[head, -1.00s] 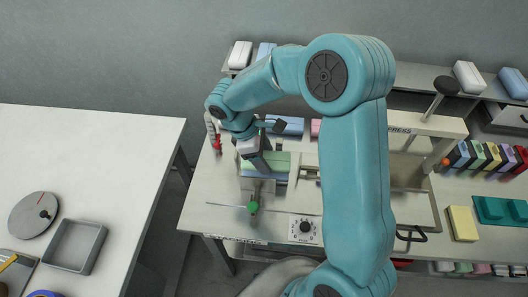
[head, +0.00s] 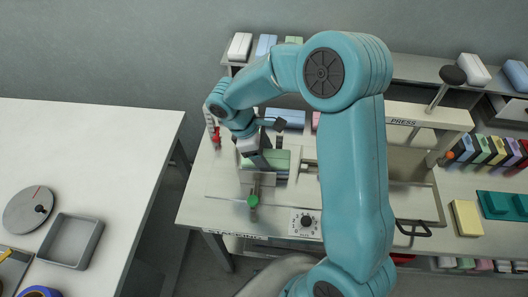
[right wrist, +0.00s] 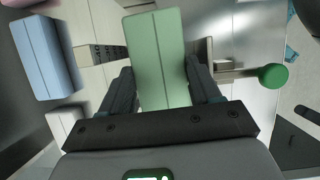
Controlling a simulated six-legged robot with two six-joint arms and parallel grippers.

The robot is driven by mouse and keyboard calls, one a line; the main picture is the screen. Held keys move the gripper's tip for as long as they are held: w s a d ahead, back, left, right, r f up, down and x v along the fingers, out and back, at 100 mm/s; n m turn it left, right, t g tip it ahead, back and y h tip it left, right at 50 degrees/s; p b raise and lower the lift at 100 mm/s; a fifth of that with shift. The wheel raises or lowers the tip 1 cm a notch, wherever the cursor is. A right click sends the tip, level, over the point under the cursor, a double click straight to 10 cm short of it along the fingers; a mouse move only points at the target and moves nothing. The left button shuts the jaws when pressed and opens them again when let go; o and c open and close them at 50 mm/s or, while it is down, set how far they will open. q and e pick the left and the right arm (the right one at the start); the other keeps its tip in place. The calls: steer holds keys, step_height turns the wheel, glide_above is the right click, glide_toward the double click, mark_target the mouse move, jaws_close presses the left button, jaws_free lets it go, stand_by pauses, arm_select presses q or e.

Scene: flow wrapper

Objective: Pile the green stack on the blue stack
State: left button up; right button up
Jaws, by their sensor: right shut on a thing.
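The green stack (head: 279,159) is between the jaws of my right gripper (head: 264,160), at the wrapper's metal plate. In the right wrist view the green stack (right wrist: 157,55) lies lengthwise between the two dark fingers of my right gripper (right wrist: 160,90), which are shut on its sides. The blue stack (head: 287,117) lies just behind it on the bench, apart from it. In the right wrist view the blue stack (right wrist: 46,57) is at the left. Part of the green stack is hidden by my wrist. My left gripper is not in view.
A green knob (head: 253,201) stands in front of the green stack, and a dial box (head: 305,223) is to its right. The press (head: 402,122) stands at the right behind my arm. A shelf at the back holds white (head: 240,46) and blue (head: 266,45) packs.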

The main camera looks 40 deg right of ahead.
steer(key=shift+f, duration=0.15)
steer(key=o, duration=0.8)
steer(key=shift+o, duration=1.4)
steer(key=shift+f, duration=0.1)
steer(key=v, duration=1.6)
steer(key=shift+r, duration=0.2)
steer(key=shift+w+d, duration=0.1)
steer(key=shift+w, duration=0.05)
